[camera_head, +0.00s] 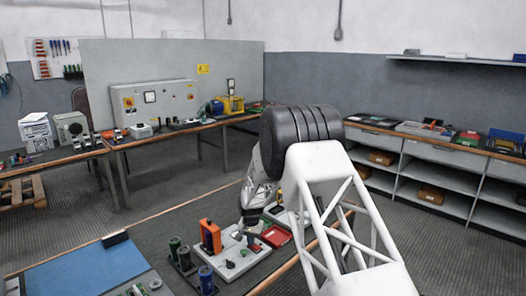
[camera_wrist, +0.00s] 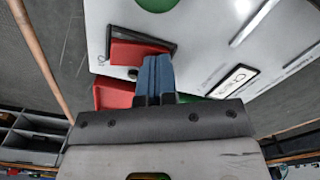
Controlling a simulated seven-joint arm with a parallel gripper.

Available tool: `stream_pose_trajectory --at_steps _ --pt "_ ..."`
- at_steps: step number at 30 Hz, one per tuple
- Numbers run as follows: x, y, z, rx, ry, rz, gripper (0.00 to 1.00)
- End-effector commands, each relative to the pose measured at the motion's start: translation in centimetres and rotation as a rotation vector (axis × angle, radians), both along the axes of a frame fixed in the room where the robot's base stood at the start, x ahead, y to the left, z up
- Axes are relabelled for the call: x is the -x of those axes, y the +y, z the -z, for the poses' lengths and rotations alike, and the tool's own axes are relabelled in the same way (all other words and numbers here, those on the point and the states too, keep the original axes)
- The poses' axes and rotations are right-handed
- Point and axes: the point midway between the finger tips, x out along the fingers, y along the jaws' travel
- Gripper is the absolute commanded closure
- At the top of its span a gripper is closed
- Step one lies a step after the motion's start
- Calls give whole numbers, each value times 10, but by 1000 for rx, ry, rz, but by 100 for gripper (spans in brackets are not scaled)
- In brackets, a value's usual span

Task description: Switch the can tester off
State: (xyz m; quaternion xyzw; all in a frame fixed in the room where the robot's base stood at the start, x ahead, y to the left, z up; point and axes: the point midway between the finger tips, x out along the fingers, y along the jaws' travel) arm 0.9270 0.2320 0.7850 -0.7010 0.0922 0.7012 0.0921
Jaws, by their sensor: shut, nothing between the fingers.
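The can tester is a light grey panel (camera_head: 233,258) on the near bench, with an orange-red upright part (camera_head: 210,236) on it. In the wrist view its panel (camera_wrist: 205,35) fills the upper right. A red rocker switch (camera_wrist: 138,52) in a dark frame sits on the panel. My gripper's blue-grey fingertips (camera_wrist: 157,68) are together and empty, right beside the switch's edge; I cannot tell whether they touch it. In the head view my gripper (camera_head: 252,240) is low over the right part of the tester, and the switch is not discernible there.
Several dark cans (camera_head: 185,258) stand left of and in front of the tester. A red tray (camera_head: 275,236) lies just right of it. A blue mat (camera_head: 75,272) covers the bench's left part. Shelves (camera_head: 440,170) stand at the far right.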

Motion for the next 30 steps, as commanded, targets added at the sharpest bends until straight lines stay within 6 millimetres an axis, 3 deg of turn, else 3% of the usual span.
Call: stream_pose_trajectory --at_steps 30 --pt "0 0 -56 0 -1 0 100"
